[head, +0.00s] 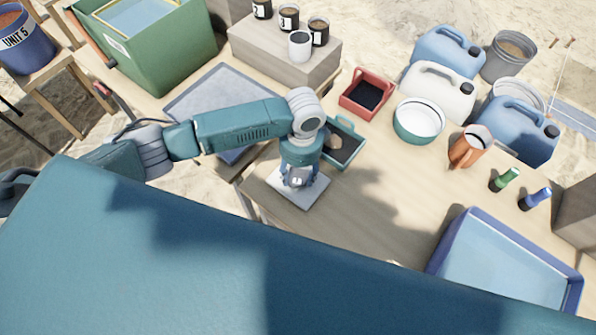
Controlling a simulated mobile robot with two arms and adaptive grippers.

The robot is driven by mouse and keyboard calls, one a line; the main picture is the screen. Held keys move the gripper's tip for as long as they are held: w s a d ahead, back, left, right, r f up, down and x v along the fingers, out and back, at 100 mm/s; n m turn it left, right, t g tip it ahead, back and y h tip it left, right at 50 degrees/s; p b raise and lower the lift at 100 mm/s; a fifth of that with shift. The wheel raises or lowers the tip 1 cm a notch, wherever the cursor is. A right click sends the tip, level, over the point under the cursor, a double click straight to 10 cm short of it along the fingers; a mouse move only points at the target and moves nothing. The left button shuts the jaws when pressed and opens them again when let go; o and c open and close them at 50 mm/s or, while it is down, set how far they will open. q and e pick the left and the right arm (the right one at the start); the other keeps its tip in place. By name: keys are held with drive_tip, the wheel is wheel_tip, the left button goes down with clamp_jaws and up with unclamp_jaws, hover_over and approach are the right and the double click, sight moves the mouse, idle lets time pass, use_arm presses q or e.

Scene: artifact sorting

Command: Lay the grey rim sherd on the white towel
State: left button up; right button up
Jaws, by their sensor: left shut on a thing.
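The white towel (314,193) lies flat near the table's front edge, left of the middle. My left gripper (297,184) points down right over the towel and covers much of it. It is shut on a small greyish piece, which I take for the grey rim sherd; the fingers hide most of it. I cannot tell whether the piece touches the towel. My right gripper is not in view.
Behind the gripper stand a teal tray (358,133) with a brown piece in it and a red tray (351,98). A white-and-teal basin (421,135), an orange jug (460,153) and a blue tub (448,250) stand to the right. The table's middle is clear.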

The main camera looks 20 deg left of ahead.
sight(300, 177)
use_arm(q)
drive_tip(key=o, duration=1.3)
drive_tip(key=shift+f, duration=0.15)
drive_tip(key=shift+c, duration=0.2)
wheel_tip(300, 177, up, 12)
drive_tip(key=shift+w+d+r, duration=0.15)
drive_tip(key=shift+d+r, duration=0.05)
drive_tip(key=shift+d, duration=0.05)
